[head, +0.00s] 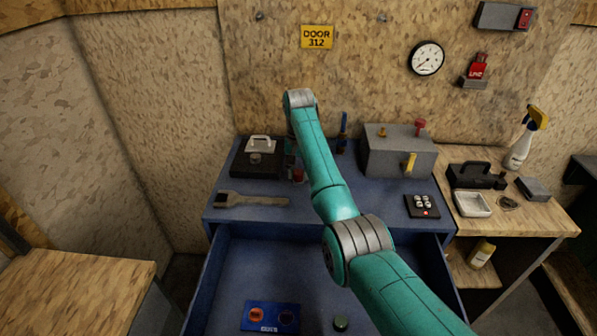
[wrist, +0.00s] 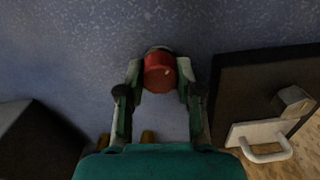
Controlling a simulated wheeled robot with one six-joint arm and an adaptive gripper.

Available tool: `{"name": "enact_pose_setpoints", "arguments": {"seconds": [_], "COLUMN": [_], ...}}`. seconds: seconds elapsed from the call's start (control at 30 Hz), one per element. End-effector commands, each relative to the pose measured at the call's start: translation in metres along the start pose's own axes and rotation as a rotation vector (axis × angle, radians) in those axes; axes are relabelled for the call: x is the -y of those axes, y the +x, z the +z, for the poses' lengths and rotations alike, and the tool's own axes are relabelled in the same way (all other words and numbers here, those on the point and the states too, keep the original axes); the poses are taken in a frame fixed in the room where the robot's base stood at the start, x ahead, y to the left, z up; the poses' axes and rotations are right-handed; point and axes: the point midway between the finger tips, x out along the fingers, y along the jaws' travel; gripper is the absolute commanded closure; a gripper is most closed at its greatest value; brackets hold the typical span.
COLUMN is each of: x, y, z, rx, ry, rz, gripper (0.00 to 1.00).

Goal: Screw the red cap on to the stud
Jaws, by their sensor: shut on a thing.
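The red cap (wrist: 160,72) sits between the two fingers of my gripper (wrist: 159,88) in the wrist view. My gripper is shut on it. A pale grey rim shows just past the cap's far edge, and I cannot tell whether it is the stud or part of the cap. In the head view the red cap (head: 298,175) shows low beside my arm, over the blue bench top, with my gripper (head: 294,168) largely hidden behind the arm. I cannot make out the stud, or whether the cap touches it.
A dark plate with a pale handle (head: 260,143) stands left of my gripper. A brush (head: 252,200) lies in front. A grey box (head: 398,155) with a red knob and a yellow lever stands right.

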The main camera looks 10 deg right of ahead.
Motion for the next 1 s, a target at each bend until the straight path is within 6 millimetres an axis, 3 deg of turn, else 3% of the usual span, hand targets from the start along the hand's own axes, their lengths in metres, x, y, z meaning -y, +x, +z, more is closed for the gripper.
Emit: {"name": "enact_pose_setpoints", "arguments": {"seconds": [0.8,1.0], "x": [0.0,-0.0001], "y": [-0.0029,-0.003], "z": [-0.0013,-0.0013], "rx": [-0.004,-0.004], "ry": [0.924,1.051], "rz": [-0.003,-0.003], "gripper": [1.0,1.0]}}
